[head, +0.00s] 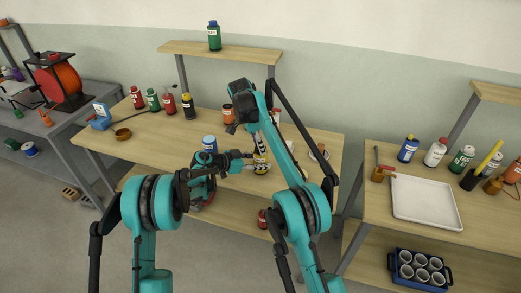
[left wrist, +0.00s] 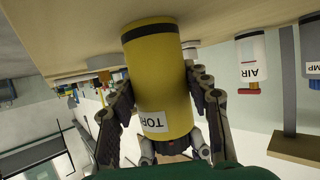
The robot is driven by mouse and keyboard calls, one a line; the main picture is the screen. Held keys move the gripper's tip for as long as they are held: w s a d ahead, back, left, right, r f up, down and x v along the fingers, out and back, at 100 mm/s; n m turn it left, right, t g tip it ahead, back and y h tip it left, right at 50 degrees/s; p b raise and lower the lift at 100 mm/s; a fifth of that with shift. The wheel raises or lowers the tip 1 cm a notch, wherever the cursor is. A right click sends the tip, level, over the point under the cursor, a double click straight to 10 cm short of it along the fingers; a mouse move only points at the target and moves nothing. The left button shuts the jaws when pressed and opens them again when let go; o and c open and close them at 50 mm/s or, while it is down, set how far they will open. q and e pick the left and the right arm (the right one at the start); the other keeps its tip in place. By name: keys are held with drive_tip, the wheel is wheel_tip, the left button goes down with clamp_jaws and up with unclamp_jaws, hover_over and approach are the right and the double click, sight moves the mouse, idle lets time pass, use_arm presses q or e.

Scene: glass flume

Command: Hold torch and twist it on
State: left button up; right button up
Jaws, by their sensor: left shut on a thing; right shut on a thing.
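The torch is a yellow cylinder with a dark band and a white label. It stands on the middle workbench in the head view (head: 261,165), and it fills the middle of the left wrist view (left wrist: 158,70), which sees the bench upside down. My left gripper (head: 248,160) comes from the left and is shut around the torch's body, with one finger on each side. My right gripper (head: 261,143) points down from above and is shut at the torch's upper end. The exact contact there is small and partly hidden.
A blue can (head: 209,144) stands just left of the torch, and an orange-and-black container (head: 228,114) stands behind. A brown bowl (head: 123,134) and several bottles are at the bench's left. A white tray (head: 425,201) lies on the right bench.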

drive_tip(key=o, duration=0.7)
drive_tip(key=n+t, duration=0.1)
drive_tip(key=n, duration=0.4)
drive_tip(key=shift+s+d+y, duration=0.1)
drive_tip(key=shift+d+y, duration=0.05)
drive_tip(key=shift+y, duration=0.15)
drive_tip(key=n+y, duration=0.1)
drive_tip(key=n, duration=0.4)
drive_tip(key=shift+t, duration=0.3)
